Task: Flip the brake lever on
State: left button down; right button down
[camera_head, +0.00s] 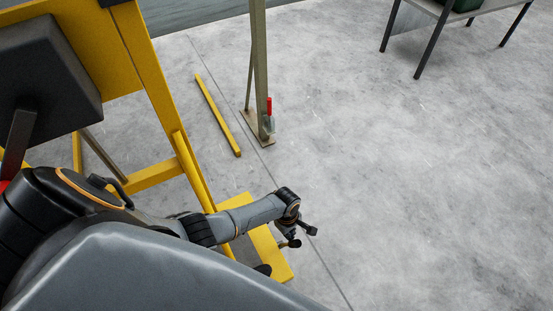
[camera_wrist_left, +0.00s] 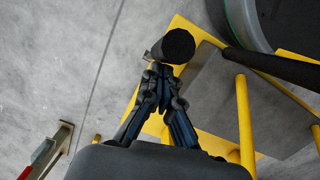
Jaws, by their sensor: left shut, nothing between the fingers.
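My left gripper (camera_head: 291,234) is low over the yellow base frame (camera_head: 236,199) of the machine. In the left wrist view its fingers (camera_wrist_left: 161,72) are shut, with nothing between them. A dark round-ended grip (camera_wrist_left: 178,46) is right at the fingertips, with a small pale piece beside it. I cannot tell whether the fingers touch it, nor which way this lever is set. A small red-handled lever (camera_head: 269,106) stands upright at the foot of a post, well away from the gripper. It also shows in the left wrist view (camera_wrist_left: 43,150). My right gripper is out of view.
A yellow machine frame (camera_head: 158,92) with a dark box (camera_head: 50,75) stands at the left. The beige post (camera_head: 258,60) rises from the floor. A yellow bar (camera_head: 217,113) lies near it. A table (camera_head: 455,12) is at the top right. The floor at right is clear.

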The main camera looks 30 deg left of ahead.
pick_arm(q)
jog(key=shift+s+d+f+p, duration=0.1)
jog(key=shift+s+d+f, duration=0.1)
jog(key=shift+s+d, duration=0.35)
jog(key=shift+s+d+f+p, duration=0.1)
jog(key=shift+s+d+f, duration=0.1)
jog(key=shift+d, duration=0.5)
jog(key=shift+s+d+f+p, duration=0.1)
jog(key=shift+s+d+f, duration=0.1)
jog(key=shift+s+d, duration=0.35)
jog(key=shift+s+d+f, duration=0.2)
jog(key=shift+s+d, duration=0.15)
jog(key=shift+d, duration=0.15)
jog(key=shift+s+d+f, duration=0.2)
jog(key=shift+s+d, duration=0.1)
jog(key=shift+d, duration=0.15)
send_near(296, 247)
jog(key=shift+w+a+f, duration=0.2)
jog(key=shift+w+f, duration=0.1)
